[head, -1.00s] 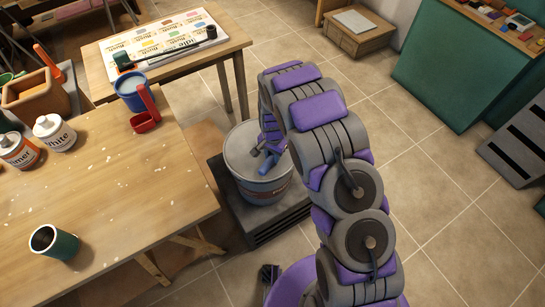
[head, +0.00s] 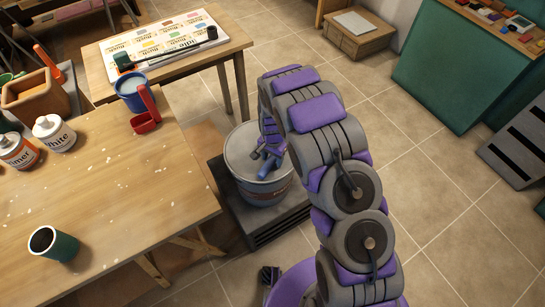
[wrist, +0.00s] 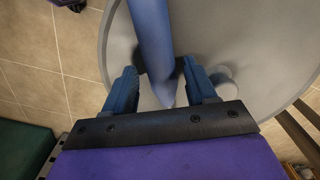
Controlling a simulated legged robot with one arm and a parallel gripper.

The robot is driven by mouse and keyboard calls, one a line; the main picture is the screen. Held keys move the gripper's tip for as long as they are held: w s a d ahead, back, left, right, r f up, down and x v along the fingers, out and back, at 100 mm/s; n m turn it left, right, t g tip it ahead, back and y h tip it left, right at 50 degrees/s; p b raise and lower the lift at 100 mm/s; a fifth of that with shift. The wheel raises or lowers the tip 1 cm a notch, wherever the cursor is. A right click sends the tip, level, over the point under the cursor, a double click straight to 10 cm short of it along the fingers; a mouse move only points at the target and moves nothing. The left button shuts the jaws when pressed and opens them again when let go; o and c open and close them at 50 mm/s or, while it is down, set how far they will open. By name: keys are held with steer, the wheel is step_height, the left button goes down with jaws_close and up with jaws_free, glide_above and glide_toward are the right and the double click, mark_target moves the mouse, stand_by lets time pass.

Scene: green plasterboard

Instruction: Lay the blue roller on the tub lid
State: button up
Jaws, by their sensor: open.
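The blue roller (wrist: 152,30) shows in the wrist view as a long blue shape over the grey tub lid (wrist: 270,30), running from the top edge down between my jaws. My gripper (wrist: 158,72) is open, with one blue finger on each side of the roller's near end and a visible gap to each. In the head view the roller (head: 266,167) appears low over the lid (head: 236,150) of the tub, just below my gripper (head: 266,150). It appears to lie on the lid, but the contact is partly hidden by my gripper.
The tub stands on a dark slatted platform (head: 265,232). A wooden table (head: 120,190) at left holds a green cup (head: 60,246), white bottle (head: 54,133), blue pot (head: 131,97) and red scoop (head: 146,122).

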mark_target(273, 157)
step_height(273, 157, up, 12)
steer(key=p, duration=0.3)
steer(key=s+d+r, duration=0.4)
steer(key=d+r, duration=0.2)
steer(key=r, duration=0.4)
steer(key=s+d+r+n, duration=0.2)
steer(key=s+d+r, duration=0.4)
steer(key=s+r, duration=0.3)
steer(key=s+d+r+n, duration=0.1)
steer(key=s+r, duration=0.1)
steer(key=s, duration=0.6)
steer(key=s+d+r+n+g, duration=0.1)
steer(key=s+d+r, duration=0.1)
steer(key=s, duration=0.6)
steer(key=s+d+r+n, duration=0.1)
steer(key=s+d+r, duration=0.1)
steer(key=s, duration=0.6)
steer(key=shift+r+n+g, duration=0.3)
steer(key=shift+r, duration=0.05)
